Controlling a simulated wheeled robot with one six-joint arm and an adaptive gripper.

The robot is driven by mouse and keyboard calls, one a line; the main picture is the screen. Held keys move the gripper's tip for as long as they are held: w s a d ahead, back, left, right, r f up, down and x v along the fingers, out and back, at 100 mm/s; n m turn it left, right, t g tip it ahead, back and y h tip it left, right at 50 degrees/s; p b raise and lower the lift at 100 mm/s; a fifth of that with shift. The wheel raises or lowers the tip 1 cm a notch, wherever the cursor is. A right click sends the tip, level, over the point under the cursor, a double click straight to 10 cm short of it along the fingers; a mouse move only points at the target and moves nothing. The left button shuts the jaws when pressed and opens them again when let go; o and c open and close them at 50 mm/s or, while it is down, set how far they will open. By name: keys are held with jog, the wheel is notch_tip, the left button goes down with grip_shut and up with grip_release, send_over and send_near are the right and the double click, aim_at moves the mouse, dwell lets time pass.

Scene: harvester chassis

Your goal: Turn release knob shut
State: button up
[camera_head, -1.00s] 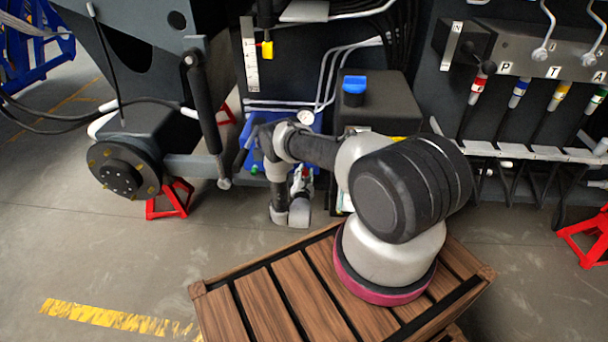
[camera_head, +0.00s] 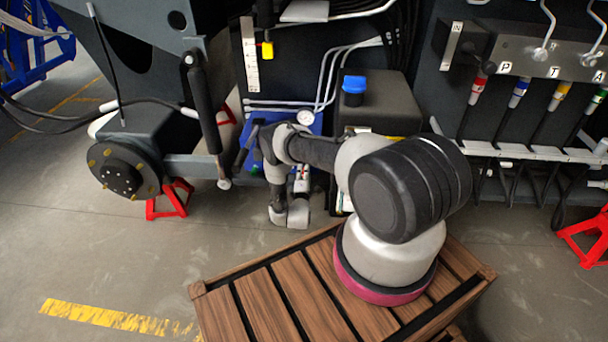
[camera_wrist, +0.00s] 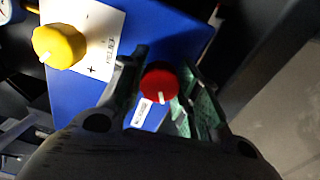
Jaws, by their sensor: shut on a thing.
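The red knob (camera_wrist: 160,84) sits on a blue panel (camera_wrist: 175,35) in the wrist view, with a white line on its face pointing down. My gripper (camera_wrist: 162,88) has one finger on each side of the knob and is shut on it. A small white label (camera_wrist: 142,112) lies just below the knob, partly hidden and too small to read. In the head view my arm covers the knob and most of the gripper; part of the blue panel (camera_head: 268,118) shows behind it.
A yellow knob (camera_wrist: 60,46) on a white label plate with a plus mark stands left of the red knob. Open floor lies at front left.

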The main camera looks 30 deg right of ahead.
jog(key=m, duration=0.6)
jog(key=shift+f+m, duration=0.1)
jog(key=shift+m, duration=0.2)
jog(key=m, duration=1.3)
jog(key=shift+g+h, duration=0.3)
jog(key=m, duration=0.5)
jog(key=shift+s, duration=0.1)
jog(key=shift+m, duration=0.3)
jog(key=o, duration=1.1)
jog(key=shift+c, duration=0.2)
